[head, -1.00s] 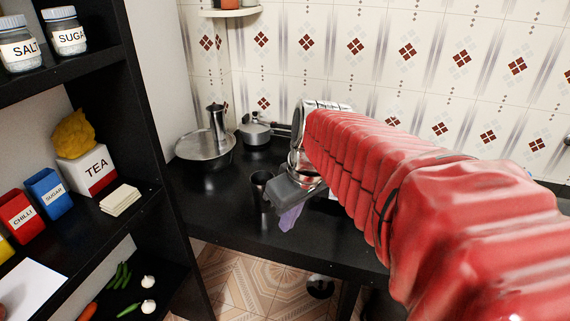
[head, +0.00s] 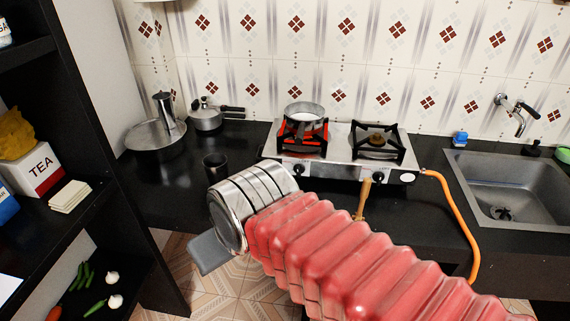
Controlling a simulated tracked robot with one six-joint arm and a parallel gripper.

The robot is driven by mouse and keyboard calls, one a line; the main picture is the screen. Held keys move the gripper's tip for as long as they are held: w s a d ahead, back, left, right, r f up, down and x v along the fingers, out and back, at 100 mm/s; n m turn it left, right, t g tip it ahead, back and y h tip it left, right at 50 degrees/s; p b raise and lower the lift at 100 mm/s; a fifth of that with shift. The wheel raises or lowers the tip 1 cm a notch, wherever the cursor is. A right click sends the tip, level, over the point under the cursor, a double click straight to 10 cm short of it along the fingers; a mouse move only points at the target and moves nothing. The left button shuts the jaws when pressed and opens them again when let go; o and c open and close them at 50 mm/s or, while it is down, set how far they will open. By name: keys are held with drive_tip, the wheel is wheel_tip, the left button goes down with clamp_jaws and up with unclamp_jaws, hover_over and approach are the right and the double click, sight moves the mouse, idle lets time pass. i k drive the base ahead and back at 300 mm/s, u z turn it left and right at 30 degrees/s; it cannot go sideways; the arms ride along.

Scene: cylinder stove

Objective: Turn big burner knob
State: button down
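The silver two-burner gas stove (head: 340,168) stands on the black counter. A metal pan (head: 304,110) sits on its left burner, which shows red under the black grate (head: 301,143). The right burner (head: 376,140) has a bare grate. A dark knob (head: 298,168) is on the stove's front under the left burner, and another dark knob (head: 379,171) is under the right one. My gripper (head: 208,252) is at the lower left, in front of the counter and apart from the stove. Only a grey piece of it shows; the wrist hides the rest.
A wooden handle (head: 362,198) stands out at the counter's front, under the stove. An orange hose (head: 458,212) hangs from the stove's right side. The sink (head: 515,190) is at the right. A dark cup (head: 215,166) stands on the counter behind my wrist. The black shelf (head: 95,130) is at the left.

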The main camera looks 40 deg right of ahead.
sight(298, 167)
drive_tip(key=k, duration=1.35)
drive_tip(key=z, duration=0.15)
drive_tip(key=i, duration=1.2)
drive_tip(key=u, duration=0.55)
drive_tip(key=i, duration=0.85)
drive_tip(key=u, duration=0.6)
